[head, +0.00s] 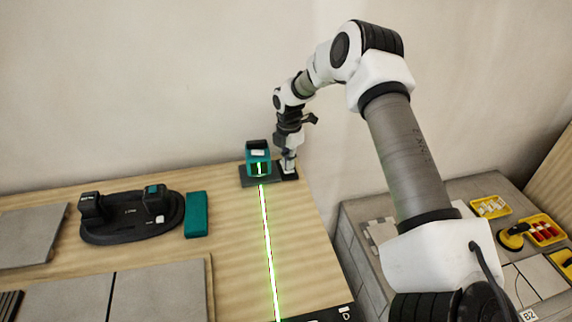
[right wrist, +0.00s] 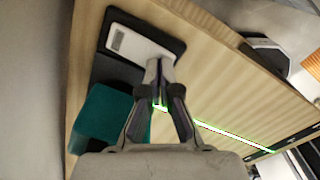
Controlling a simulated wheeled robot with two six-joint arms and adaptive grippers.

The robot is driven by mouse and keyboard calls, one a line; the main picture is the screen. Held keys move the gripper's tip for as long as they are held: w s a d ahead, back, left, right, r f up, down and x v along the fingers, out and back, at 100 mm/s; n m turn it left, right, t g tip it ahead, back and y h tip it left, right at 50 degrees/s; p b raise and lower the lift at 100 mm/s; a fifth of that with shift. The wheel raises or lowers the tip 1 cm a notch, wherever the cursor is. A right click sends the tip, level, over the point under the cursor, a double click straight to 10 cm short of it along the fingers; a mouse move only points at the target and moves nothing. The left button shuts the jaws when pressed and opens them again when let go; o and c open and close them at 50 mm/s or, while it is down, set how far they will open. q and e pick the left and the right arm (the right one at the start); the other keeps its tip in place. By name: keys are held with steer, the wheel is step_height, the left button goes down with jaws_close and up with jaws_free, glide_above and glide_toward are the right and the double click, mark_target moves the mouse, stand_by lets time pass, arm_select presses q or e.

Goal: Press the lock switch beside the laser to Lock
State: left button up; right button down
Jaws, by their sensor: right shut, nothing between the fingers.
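The teal laser (head: 258,160) stands on a dark base near the table's far right corner and throws a green line toward me. In the right wrist view the laser (right wrist: 104,114) is at the lower left. Beside it is the lock switch, a pale rocker (right wrist: 130,42) on a dark plate (right wrist: 176,48). My right gripper (head: 289,158) points down over the switch, just right of the laser. In the wrist view its shut, empty fingertips (right wrist: 160,66) lie by the rocker's near end; I cannot tell whether they touch it. My left gripper is not in view.
A black charger dock (head: 125,226) and a teal box (head: 196,214) lie left on the wooden table (head: 235,235), with grey tiles (head: 160,292) nearer. A lower bench at right holds yellow trays (head: 491,206) and suction cups. The wall (head: 150,80) is close behind.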

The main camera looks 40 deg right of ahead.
steer(key=shift+f+b, duration=0.3)
steer(key=shift+f, duration=0.3)
steer(key=shift+r, duration=0.1)
step_height(320, 180, up, 7)
steer(key=p, duration=0.6)
